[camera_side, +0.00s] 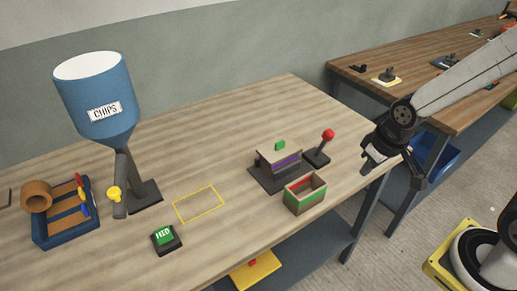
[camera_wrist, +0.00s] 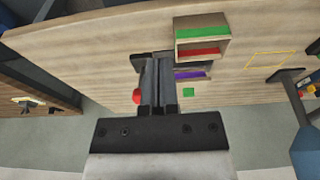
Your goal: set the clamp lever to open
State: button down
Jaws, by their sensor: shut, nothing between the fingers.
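The clamp lever (camera_side: 322,146) has a red ball knob on a dark stem and stands on a small dark base, tilted to the right in the side view. Its red knob (camera_wrist: 137,97) peeks out left of my fingers in the wrist view; the stem is hidden there. The dark block (camera_side: 278,168) beside it carries a purple strip and a green tab. My gripper (camera_side: 367,167) is shut and empty, to the right of the lever and apart from it, near the table's right edge. Its closed fingers (camera_wrist: 154,64) point up in the wrist view.
An open box (camera_side: 305,194) with red and green bands stands in front of the block. Further left are a blue chips hopper (camera_side: 95,95), a green button (camera_side: 165,237), a yellow outline (camera_side: 198,204) and a blue tray (camera_side: 65,232). A second table (camera_side: 410,75) stands behind.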

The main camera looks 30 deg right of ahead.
jog(key=c, duration=0.6)
grip_release()
jog(key=shift+w, duration=0.15)
jog(key=o, duration=0.3)
jog(key=shift+w+d+r, duration=0.1)
jog(key=shift+w, duration=0.15)
jog(key=g, duration=0.2)
send_over(328, 138)
jog(key=shift+w+d+r, duration=0.15)
jog(key=shift+d, duration=0.3)
jog(key=shift+w+d+g, duration=0.3)
jog(key=shift+w, duration=0.25)
jog(key=shift+f, duration=0.2)
jog(key=shift+f, duration=3.75)
grip_shut()
